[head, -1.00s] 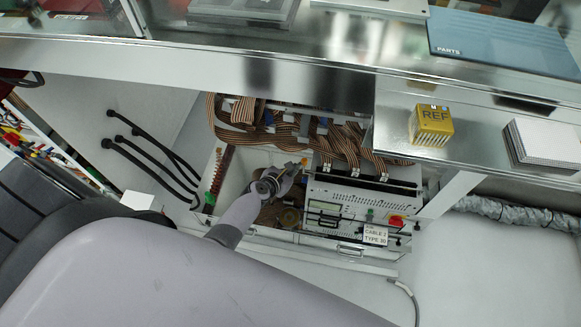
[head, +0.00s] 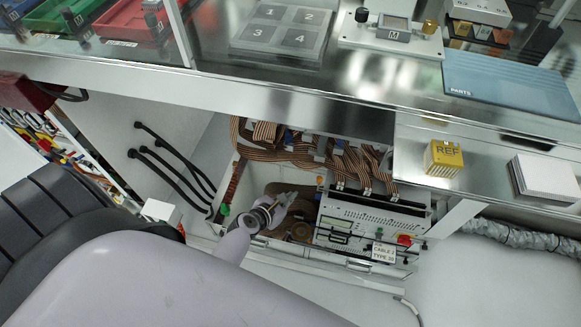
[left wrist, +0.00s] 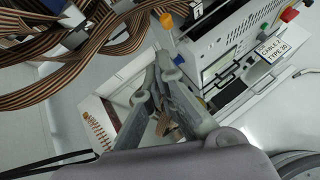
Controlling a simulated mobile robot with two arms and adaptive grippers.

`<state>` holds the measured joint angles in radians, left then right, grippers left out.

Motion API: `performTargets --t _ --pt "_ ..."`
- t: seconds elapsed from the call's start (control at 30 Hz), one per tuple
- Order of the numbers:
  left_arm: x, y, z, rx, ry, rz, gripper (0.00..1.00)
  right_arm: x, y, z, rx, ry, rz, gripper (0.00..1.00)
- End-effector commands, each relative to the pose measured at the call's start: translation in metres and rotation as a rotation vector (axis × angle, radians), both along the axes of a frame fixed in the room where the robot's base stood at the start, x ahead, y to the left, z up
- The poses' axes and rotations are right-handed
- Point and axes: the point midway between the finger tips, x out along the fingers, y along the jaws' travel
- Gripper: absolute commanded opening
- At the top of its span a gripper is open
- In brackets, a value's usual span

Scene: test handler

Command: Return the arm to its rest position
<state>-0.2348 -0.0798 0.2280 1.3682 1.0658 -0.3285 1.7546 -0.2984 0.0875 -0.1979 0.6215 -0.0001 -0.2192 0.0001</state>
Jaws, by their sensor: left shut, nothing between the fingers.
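My left arm comes in from the lower left in the head view, its large pale link covering the bottom of the picture. My left gripper (head: 286,198) is over the open bay under the bench, left of the white unit with the label CABLE 2 TYPE 30 (head: 350,220). In the left wrist view the grey fingers (left wrist: 160,62) are together and hold nothing. They stand close to the left side of the white unit (left wrist: 222,62). My right gripper does not show.
Striped ribbon cables (head: 290,145) hang above the bay. Black cables (head: 170,165) run along the left panel. A yellow REF block (head: 443,158) and a white finned block (head: 545,178) stand on the metal shelf. A blue PARTS mat (head: 510,85) lies on the bench.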

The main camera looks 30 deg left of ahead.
Motion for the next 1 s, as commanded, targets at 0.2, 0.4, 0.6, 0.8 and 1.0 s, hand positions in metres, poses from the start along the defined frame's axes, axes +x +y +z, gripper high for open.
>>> performTargets --t 0.2,0.4,0.6,0.8,1.0 --pt "0.0 0.0 0.0 0.0 0.0 0.0 0.0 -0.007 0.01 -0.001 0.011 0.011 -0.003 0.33" --pt "-0.001 -0.001 -0.002 0.006 0.003 -0.006 0.0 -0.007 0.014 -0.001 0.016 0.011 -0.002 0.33" --pt "-0.034 -0.016 -0.049 0.263 0.091 -0.23 0.0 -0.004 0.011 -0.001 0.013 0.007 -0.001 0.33" --pt "-0.125 -0.038 -0.137 0.809 0.217 -0.855 0.0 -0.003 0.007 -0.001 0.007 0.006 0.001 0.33" --pt "-0.237 -0.037 -0.203 1.27 0.2 -1.633 0.0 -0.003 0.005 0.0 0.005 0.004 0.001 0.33"
